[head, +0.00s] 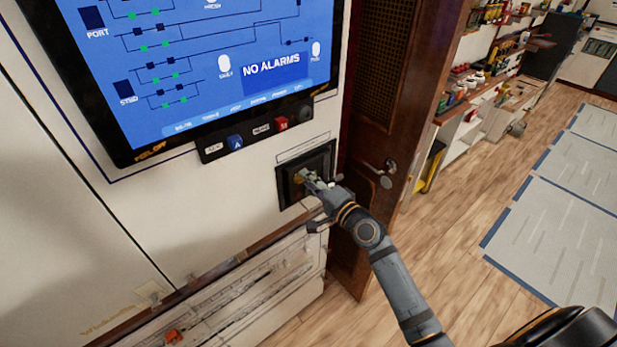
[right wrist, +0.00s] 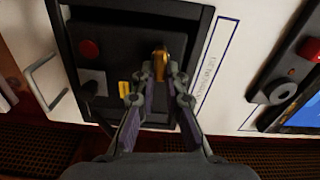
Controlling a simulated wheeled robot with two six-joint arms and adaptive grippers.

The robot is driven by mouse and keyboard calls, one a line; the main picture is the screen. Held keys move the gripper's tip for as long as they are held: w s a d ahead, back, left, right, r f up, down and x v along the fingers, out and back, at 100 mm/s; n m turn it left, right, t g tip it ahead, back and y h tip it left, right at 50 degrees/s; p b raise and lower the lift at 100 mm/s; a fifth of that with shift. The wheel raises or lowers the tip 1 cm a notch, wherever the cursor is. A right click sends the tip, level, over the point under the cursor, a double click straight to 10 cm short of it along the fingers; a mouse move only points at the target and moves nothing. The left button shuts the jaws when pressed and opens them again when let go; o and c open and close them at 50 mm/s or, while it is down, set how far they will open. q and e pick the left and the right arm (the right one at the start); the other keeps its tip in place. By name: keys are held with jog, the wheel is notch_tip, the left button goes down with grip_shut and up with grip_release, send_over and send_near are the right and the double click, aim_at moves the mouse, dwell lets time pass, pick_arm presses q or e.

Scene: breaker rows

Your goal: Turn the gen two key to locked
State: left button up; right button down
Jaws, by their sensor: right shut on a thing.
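A black switch panel (head: 287,184) is set in the white wall below the screen; it also fills the upper middle of the right wrist view (right wrist: 120,45). A brass-coloured key (right wrist: 160,63) sticks out from the panel. My right gripper (head: 312,181) reaches the panel from the lower right. In the right wrist view its two fingertips (right wrist: 160,74) are on either side of the key, shut on it. I cannot read which position the key is at, and the fingers hide its lower part. My left gripper is not in view.
A large blue screen (head: 200,75) reading "NO ALARMS" hangs above left, with a small black switch strip (head: 255,128) under it. A brown door with a handle (head: 380,172) stands right of the panel. A red button (right wrist: 88,48) sits on the panel.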

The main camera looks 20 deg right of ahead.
jog(key=shift+m, duration=0.5)
jog(key=shift+f, duration=0.1)
jog(key=c, duration=1.4)
grip_release()
jog(key=v, duration=0.7)
jog(key=shift+s, duration=0.2)
